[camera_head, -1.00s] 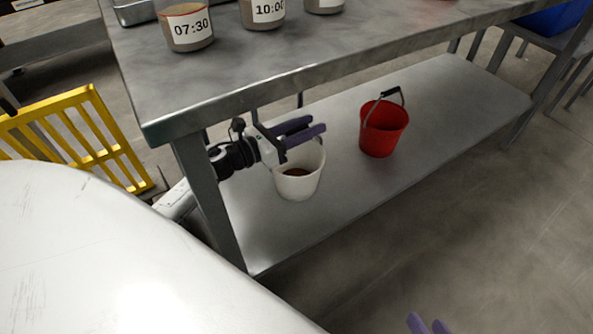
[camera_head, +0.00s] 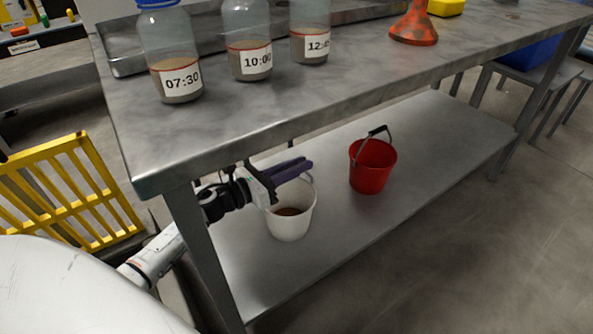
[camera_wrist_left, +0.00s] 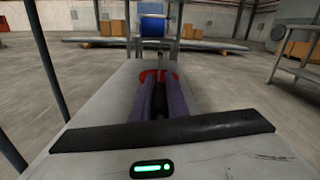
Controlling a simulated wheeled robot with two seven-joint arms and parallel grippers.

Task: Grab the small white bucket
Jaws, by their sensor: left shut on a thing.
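The small white bucket (camera_head: 291,224) is upright at the lower shelf, with brown material inside. It looks to rest on the shelf, though a small gap under it cannot be ruled out. My left gripper (camera_head: 289,172) is over its rim, with purple fingers shut on the bucket's handle. In the left wrist view my left gripper (camera_wrist_left: 161,100) has its fingers closed around a dark piece, which fits the handle grip. The bucket's body is hidden in that view. My right gripper is not in view.
A red bucket (camera_head: 372,168) stands to the right on the lower shelf (camera_head: 440,140). The tabletop (camera_head: 330,85) above carries several labelled jars and an orange flask (camera_head: 414,25). A table leg (camera_head: 200,255) stands close to my left arm. A yellow rack (camera_head: 70,190) is at left.

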